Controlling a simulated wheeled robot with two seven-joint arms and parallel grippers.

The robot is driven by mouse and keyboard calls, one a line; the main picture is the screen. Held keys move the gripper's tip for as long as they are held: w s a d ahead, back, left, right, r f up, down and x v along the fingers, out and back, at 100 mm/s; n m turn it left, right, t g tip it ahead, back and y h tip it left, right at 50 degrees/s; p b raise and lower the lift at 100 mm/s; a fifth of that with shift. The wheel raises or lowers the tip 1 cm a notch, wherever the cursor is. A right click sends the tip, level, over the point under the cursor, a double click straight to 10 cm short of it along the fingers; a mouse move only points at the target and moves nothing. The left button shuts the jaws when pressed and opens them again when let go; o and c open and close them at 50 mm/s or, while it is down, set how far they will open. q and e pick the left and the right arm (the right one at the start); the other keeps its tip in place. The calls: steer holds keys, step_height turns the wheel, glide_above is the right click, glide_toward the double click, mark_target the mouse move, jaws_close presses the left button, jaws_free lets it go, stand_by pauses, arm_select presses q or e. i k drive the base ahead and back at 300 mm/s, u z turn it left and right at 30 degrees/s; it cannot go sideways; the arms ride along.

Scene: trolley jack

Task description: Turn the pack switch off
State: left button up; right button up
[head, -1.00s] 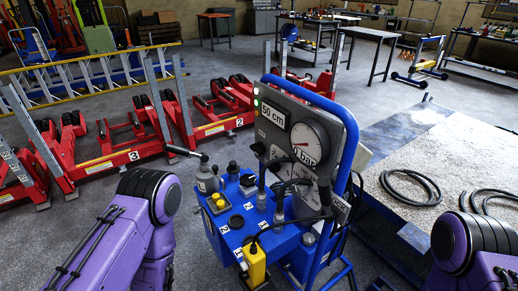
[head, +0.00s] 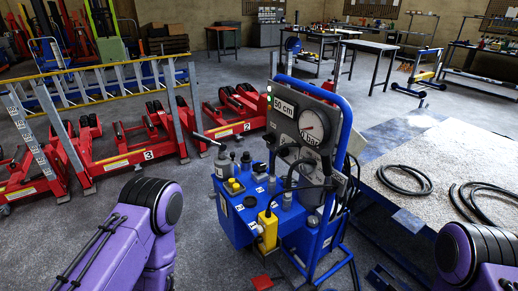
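The pack is a blue wheeled unit (head: 236,230) standing in the middle of the head view. Its upright dark panel carries a round gauge (head: 312,127), a "50 cm" display (head: 285,106) and a small lit green lamp (head: 269,100) at the left edge. On its top are a yellow block with a knob (head: 233,186), several dark caps and hoses. A yellow box (head: 267,230) hangs at its front. I cannot tell which part is the switch. Purple links of both my arms show at the lower left and lower right. Neither gripper is in view.
Red jacks (head: 122,158) stand in a row at the left, with a yellow-railed ladder (head: 100,84) above them. A low platform (head: 440,165) with black hoses (head: 405,180) lies at the right. Grey floor is open behind the pack. A red piece (head: 262,282) lies in front.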

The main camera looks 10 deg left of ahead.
mark_target(270, 138)
steer(key=u, duration=1)
steer(key=i, duration=0.6)
steer(key=z, duration=0.55)
